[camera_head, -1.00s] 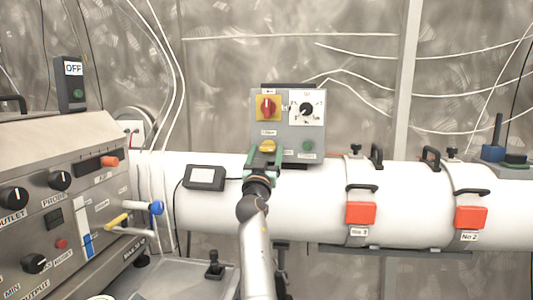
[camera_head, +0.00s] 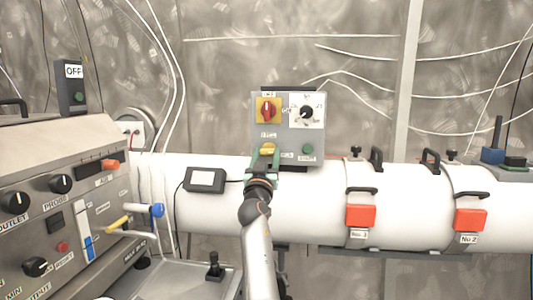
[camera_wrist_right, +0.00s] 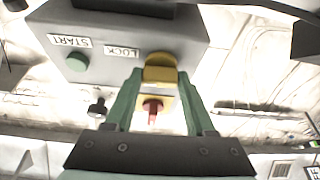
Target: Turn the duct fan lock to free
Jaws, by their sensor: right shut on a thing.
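The grey control box (camera_head: 288,132) stands above the white duct (camera_head: 330,190). It carries a yellow knob (camera_head: 267,149) at its lower left, and the wrist view shows this knob (camera_wrist_right: 160,68) beside a LOCK label (camera_wrist_right: 121,52). My right gripper (camera_head: 264,155) reaches up from below. Its green fingers (camera_wrist_right: 160,82) are shut on the yellow knob, one on each side, partly hiding it in the head view. The knob's exact angle is hard to read. My left gripper is not in view.
The box also has a red switch on a yellow plate (camera_head: 267,110), a black dial (camera_head: 306,112) and a green START button (camera_head: 307,149) close to the gripper. A small display (camera_head: 205,179) sits on the duct to the left. A steel console (camera_head: 60,215) fills the left.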

